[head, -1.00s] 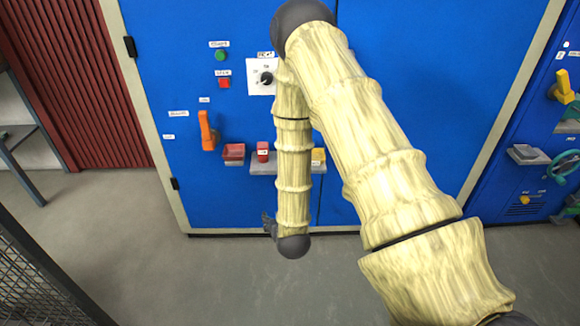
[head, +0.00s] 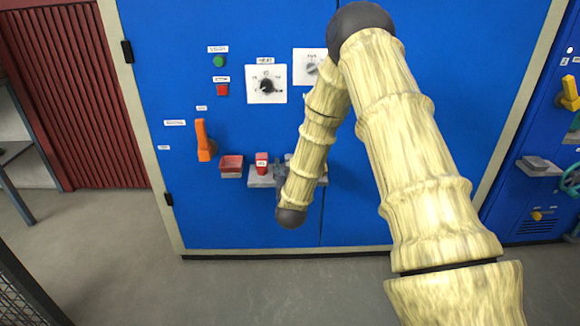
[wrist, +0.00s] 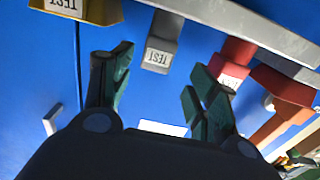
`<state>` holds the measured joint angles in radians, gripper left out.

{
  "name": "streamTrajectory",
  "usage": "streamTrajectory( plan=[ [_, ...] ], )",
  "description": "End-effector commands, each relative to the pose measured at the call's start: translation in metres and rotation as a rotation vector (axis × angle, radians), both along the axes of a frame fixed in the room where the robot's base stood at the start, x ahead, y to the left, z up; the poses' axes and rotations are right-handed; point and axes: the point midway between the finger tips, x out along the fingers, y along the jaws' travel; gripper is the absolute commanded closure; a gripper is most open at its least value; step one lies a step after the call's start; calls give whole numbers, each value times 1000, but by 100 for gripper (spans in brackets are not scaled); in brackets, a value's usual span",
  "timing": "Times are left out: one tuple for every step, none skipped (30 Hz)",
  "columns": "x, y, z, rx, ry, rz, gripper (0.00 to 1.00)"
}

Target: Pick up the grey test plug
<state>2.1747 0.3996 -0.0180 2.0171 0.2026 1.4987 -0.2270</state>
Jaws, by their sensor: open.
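The grey test plug (wrist: 158,54) is a small grey block with a white TEST label, in the upper middle of the wrist view, at the grey shelf (wrist: 245,25). My gripper (wrist: 160,63) is open, with its two dark green fingers apart. In the picture the plug lies between the fingertips and slightly above them, and nothing is held.
A red plug (wrist: 233,64) is right of the grey one in the wrist view, a yellow plug (wrist: 88,10) left. Floor in front is clear.

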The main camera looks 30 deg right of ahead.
Motion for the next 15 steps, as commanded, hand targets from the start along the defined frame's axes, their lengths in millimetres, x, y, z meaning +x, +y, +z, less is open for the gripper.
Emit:
streamTrajectory(
  plan=[
    [3,-2,0,-1,-1,0,41],
    [4,-3,0,-1,-1,0,41],
    [6,-4,0,0,0,0,41],
    [7,-4,-1,0,0,0,41],
    [8,-5,-1,0,0,0,41],
    [9,-7,-2,0,0,0,41],
    [11,-9,-3,0,0,0,41],
    [14,-11,-4,1,-1,0,41],
    [17,-15,-6,0,-1,0,41],
    [20,-17,-8,0,-1,0,41],
    [24,-20,-9,0,-1,0,41],
    [28,-24,-11,1,-1,0,41],
    [30,-26,-12,1,-1,-1,41],
    [34,-28,-11,0,-1,0,41],
    [38,-30,-10,0,-1,0,41]
  ],
)
